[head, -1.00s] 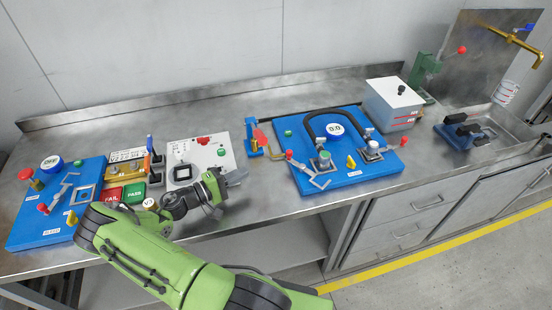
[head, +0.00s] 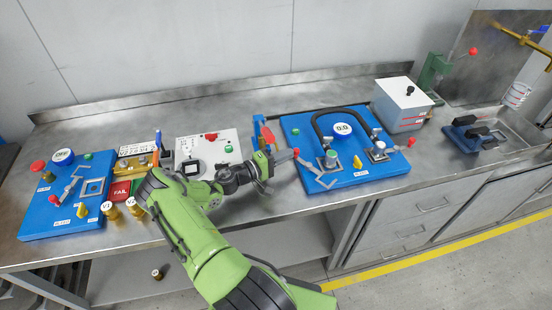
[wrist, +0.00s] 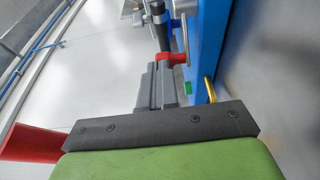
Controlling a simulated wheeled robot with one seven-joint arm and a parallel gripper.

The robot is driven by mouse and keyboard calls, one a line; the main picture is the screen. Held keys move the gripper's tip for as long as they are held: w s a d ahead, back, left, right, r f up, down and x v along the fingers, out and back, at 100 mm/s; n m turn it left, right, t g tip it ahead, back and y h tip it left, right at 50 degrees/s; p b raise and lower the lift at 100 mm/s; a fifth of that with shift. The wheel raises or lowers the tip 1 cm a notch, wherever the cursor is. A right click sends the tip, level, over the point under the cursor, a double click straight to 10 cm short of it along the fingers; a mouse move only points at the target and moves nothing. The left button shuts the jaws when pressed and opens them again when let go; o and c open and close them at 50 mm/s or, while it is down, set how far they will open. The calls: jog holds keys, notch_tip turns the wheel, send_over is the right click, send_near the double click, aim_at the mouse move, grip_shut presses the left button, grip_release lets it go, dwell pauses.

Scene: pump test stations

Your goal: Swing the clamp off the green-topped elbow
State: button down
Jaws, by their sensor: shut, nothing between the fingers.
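A blue board (head: 340,192) carries two grey elbow fittings joined by a black hose (head: 318,122). The left elbow (head: 330,160) seems to have a green top, though it is small. The right elbow (head: 379,152) looks paler on top. A grey clamp (head: 318,173) with a red knob (head: 296,152) lies in front of the left elbow. Another clamp with a red knob (head: 411,141) is at the right elbow. My gripper (head: 284,157) is shut and empty, just left of the left clamp's knob. In the wrist view its fingers (wrist: 158,87) point at a red knob (wrist: 173,57); contact is unclear.
A blue stand with a red part (head: 265,133) is just behind my gripper. A yellow cone (head: 335,113) is not clear, but a white panel (head: 225,140) lies to the left. A grey box (head: 401,103) stands behind right. The bench front (head: 240,208) is bare.

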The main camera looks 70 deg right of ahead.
dwell(0.3)
jog(key=shift+d+f+b, duration=0.2)
jog(key=shift+d+b, duration=0.3)
jog(key=shift+b, duration=0.55)
jog(key=shift+d+b, duration=0.45)
jog(key=shift+b, duration=0.2)
jog(key=shift+r, duration=0.25)
jog(key=shift+a, duration=0.1)
jog(key=v, duration=1.5)
jog(key=shift+w+a, duration=0.25)
